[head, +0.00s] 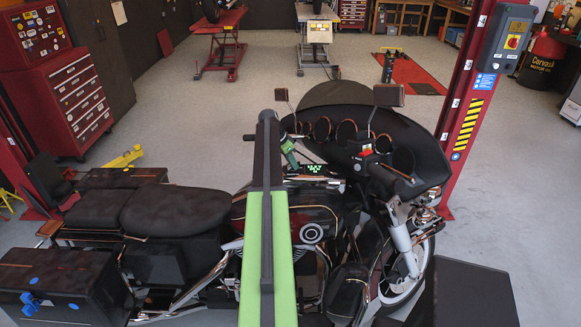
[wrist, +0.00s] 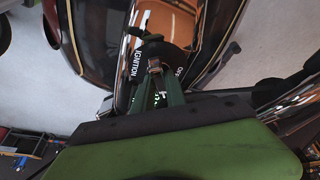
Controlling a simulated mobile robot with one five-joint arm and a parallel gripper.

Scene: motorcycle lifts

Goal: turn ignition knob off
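The ignition switch (wrist: 134,66) shows in the wrist view as a black round face with white lettering, including the word IGNITION, on the motorcycle's tank. My gripper (wrist: 154,68) reaches over this face with two green fingers that converge at its middle. The fingertips are close together on a small knob there, which they mostly hide. The knob's pointing direction cannot be read. In the head view the black motorcycle (head: 180,208) stands side-on, and my gripper (head: 292,158) is low over its tank, partly behind my arm. The switch is hidden there.
The dark fairing with gauges (head: 345,130), mirrors and a lit green display (head: 315,169) is just right of my gripper. A red lift post (head: 468,110) stands beyond it. A red tool cabinet (head: 70,95) is at the left. Open floor lies behind.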

